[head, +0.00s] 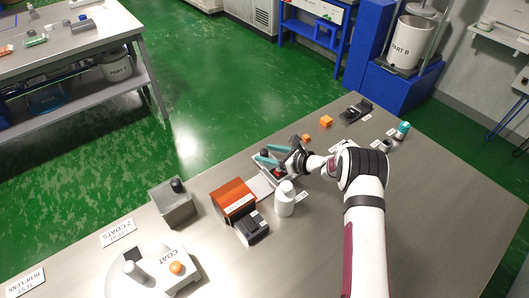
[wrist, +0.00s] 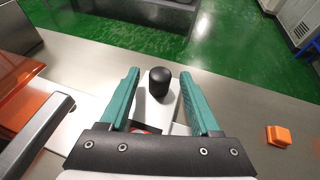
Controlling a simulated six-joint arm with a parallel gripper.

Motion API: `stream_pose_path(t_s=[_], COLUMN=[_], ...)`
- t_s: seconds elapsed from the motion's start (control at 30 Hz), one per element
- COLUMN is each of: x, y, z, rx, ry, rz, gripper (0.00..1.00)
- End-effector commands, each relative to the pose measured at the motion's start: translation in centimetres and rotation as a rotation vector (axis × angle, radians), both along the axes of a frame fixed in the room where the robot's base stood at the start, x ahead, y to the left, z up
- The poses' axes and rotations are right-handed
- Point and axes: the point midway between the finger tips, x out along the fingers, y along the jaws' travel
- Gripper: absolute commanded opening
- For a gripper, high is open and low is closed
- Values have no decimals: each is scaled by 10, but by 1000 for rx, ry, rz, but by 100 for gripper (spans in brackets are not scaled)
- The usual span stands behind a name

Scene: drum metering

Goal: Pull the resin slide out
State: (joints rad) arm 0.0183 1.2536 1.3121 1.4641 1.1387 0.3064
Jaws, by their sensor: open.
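A pale grey plate, seemingly the resin slide (head: 261,187), sticks out from the right side of an orange-covered box (head: 233,198). At its outer end a pale block (wrist: 150,110) carries a black knob (wrist: 160,82). My gripper (head: 268,157) is over this outer end, with its teal fingers apart. In the wrist view my gripper (wrist: 159,76) shows the knob between its fingers, with a gap on each side. The near part of the block and something red are partly hidden by my gripper body.
A white bottle (head: 285,198) stands close in front of the plate. A black device (head: 252,228) sits before the box, and a grey open container (head: 173,203) is to its left. An orange cube (head: 326,121) lies to the right.

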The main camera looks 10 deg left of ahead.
Motion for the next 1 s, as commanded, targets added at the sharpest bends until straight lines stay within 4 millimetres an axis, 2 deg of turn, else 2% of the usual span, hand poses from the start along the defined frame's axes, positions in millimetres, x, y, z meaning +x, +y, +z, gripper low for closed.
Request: stream_pose_path(t_s=[0.17,0.43,0.77,0.8,1.0], x=[7,8,7,7,7], y=[13,14,13,13,13], z=[-6,-7,-7,-6,-6], rx=[-1,-1,-1,-1,-1], ry=[0,0,0,0,0], rz=[1,0,0,0,0], gripper=[64,62,3,0,0])
